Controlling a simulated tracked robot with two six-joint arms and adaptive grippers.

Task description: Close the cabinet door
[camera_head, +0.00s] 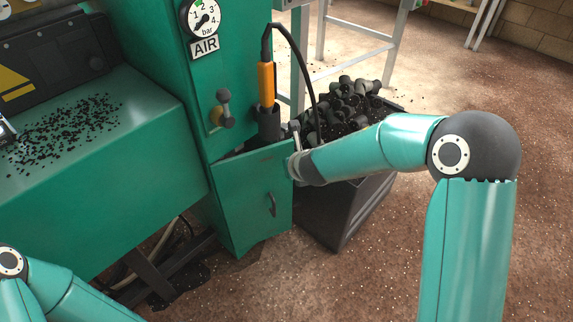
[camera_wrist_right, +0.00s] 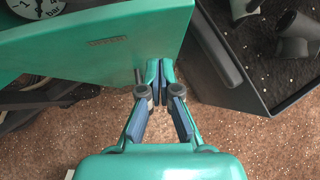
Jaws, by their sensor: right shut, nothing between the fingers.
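The green cabinet door (camera_head: 245,190) is at the lower front of the green machine in the head view, with a small dark handle (camera_head: 271,204). It stands ajar, with a dark gap along its top edge. In the right wrist view a green panel, apparently the door (camera_wrist_right: 120,60), carries a handle (camera_wrist_right: 107,42). My right gripper (camera_wrist_right: 160,68) is shut and empty, its fingertips close to the panel's edge; whether they touch it I cannot tell. My left gripper is out of view.
A dark bin (camera_head: 345,212) of grey fittings stands right of the door, close to my right arm. An orange-handled tool (camera_head: 266,84) with a black cable sits above the door. A knob (camera_head: 222,112) sticks out from the machine. Brown floor lies open in front.

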